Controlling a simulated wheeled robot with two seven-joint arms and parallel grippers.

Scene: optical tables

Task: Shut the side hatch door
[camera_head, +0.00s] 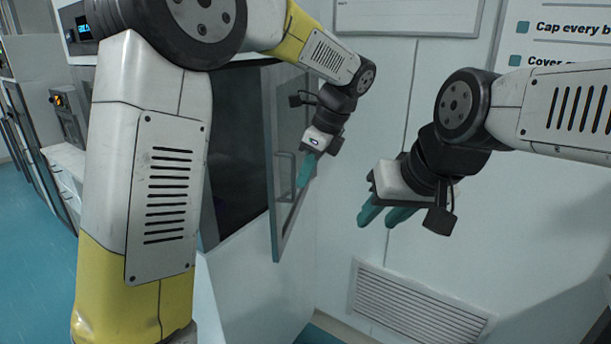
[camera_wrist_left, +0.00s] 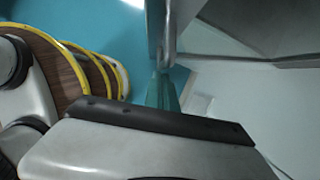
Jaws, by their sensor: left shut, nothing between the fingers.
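The side hatch door (camera_head: 277,222) is a grey-framed panel standing ajar beside a dark opening (camera_head: 235,140) in the cabinet. A bar handle (camera_head: 284,178) is on its face. My left gripper (camera_head: 303,172) is shut and empty, fingers down, in front of the door's right part near the handle. Whether it touches the door I cannot tell. In the left wrist view the teal fingers (camera_wrist_left: 161,92) are close to a grey upright edge (camera_wrist_left: 155,25). My right gripper (camera_head: 376,218) hangs to the right before the wall, its two teal fingers apart and empty.
A white wall (camera_head: 390,110) with a vent grille (camera_head: 415,305) and signs (camera_head: 410,15) stands behind and to the right. A white cabinet (camera_head: 255,290) lies below the opening. Teal floor (camera_head: 30,235) shows at the left.

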